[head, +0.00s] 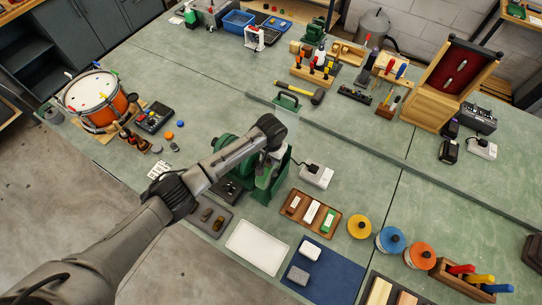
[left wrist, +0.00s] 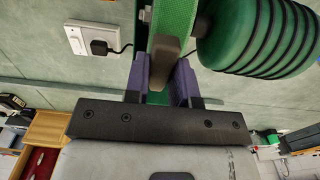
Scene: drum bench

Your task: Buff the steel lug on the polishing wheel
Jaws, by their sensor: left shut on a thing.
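My left gripper (left wrist: 162,75) is shut on a small brown-grey steel lug (left wrist: 165,47), which sticks out past the two purple finger pads. The green polishing machine (head: 262,182) stands on the bench in the head view, partly covered by my left arm. In the left wrist view its green ribbed round body (left wrist: 262,38) is right of the lug, and a green upright part (left wrist: 175,18) lies behind the lug. I cannot tell whether the lug touches the machine. The polishing wheel itself is not clearly seen. In the head view my forearm hides the lug and fingers. My right gripper is out of view.
A white socket box (head: 317,174) with a black plug stands right of the machine. A grey mat (head: 190,222) with dark pieces, a white tray (head: 256,246), a blue mat (head: 335,272) and a wooden tray of bars (head: 294,205) lie in front. The bench behind is partly clear.

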